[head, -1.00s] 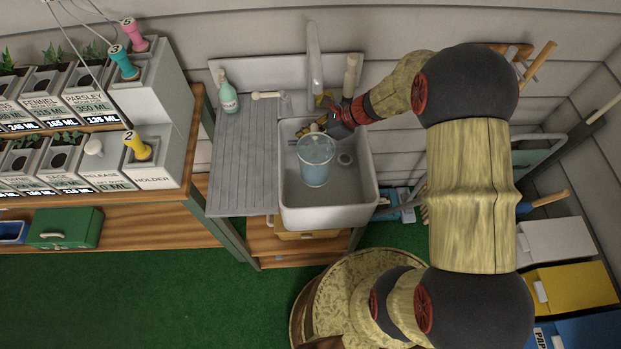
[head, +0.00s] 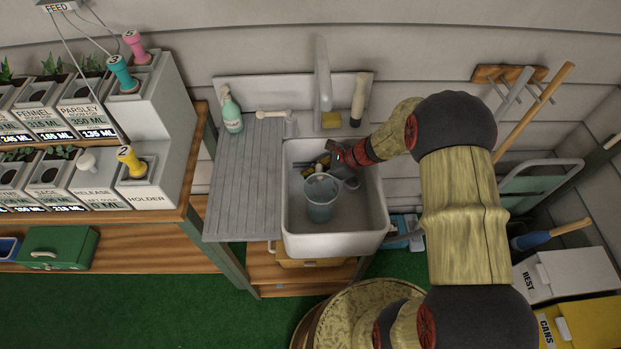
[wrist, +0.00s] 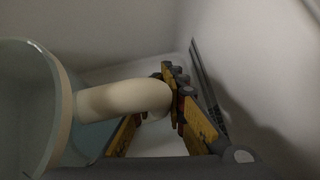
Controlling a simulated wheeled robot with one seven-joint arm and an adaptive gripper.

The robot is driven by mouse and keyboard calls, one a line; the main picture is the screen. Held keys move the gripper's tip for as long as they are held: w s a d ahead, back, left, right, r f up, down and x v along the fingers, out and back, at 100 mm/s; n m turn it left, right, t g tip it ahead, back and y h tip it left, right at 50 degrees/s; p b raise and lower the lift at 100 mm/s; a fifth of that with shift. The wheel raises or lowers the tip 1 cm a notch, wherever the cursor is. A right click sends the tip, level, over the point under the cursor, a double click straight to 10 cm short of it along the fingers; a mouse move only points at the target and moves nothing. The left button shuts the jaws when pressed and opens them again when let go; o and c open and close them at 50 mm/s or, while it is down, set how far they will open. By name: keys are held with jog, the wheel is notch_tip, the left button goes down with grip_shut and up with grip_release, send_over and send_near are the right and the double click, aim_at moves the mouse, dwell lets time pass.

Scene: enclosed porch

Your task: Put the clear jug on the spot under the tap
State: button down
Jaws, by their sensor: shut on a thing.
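The clear, bluish jug (head: 320,205) is upright inside the white sink basin (head: 375,215), in its left half. In the wrist view the jug (wrist: 30,110) fills the left side, and its cream handle (wrist: 125,98) reaches between my fingers. My gripper (head: 322,164) is shut on that handle at the jug's back side; its yellow fingers (wrist: 158,118) show in the wrist view. The grey tap (head: 322,75) rises behind the basin, with the jug in front of it. I cannot make out the spot under the tap. Whether the jug touches the basin floor is unclear.
A ribbed drainboard (head: 245,190) with a green soap bottle (head: 231,112) lies left of the basin. A pale cylinder (head: 358,100) and a yellow sponge (head: 331,120) are behind it. The basin walls stand close around my gripper. The planter bench (head: 150,225) is farther left.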

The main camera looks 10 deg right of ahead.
jog(key=shift+f, duration=0.15)
jog(key=c, duration=1.8)
grip_release()
jog(key=shift+d+r, duration=0.15)
jog(key=shift+r, duration=0.2)
jog(key=p+v, duration=0.5)
jog(key=v, duration=0.6)
jog(key=s+a+r+n+g+h, duration=0.1)
jog(key=s+a+r+n+h, duration=0.2)
jog(key=r+n, duration=0.75)
jog(key=s+r+n+t+h, duration=0.3)
jog(key=s+r+n+h, duration=0.2)
jog(key=s+r+n, duration=0.7)
jog(key=s+r, duration=0.7)
jog(key=shift+d+r, duration=0.3)
jog(key=shift+r, duration=0.1)
jog(key=shift+s, duration=0.15)
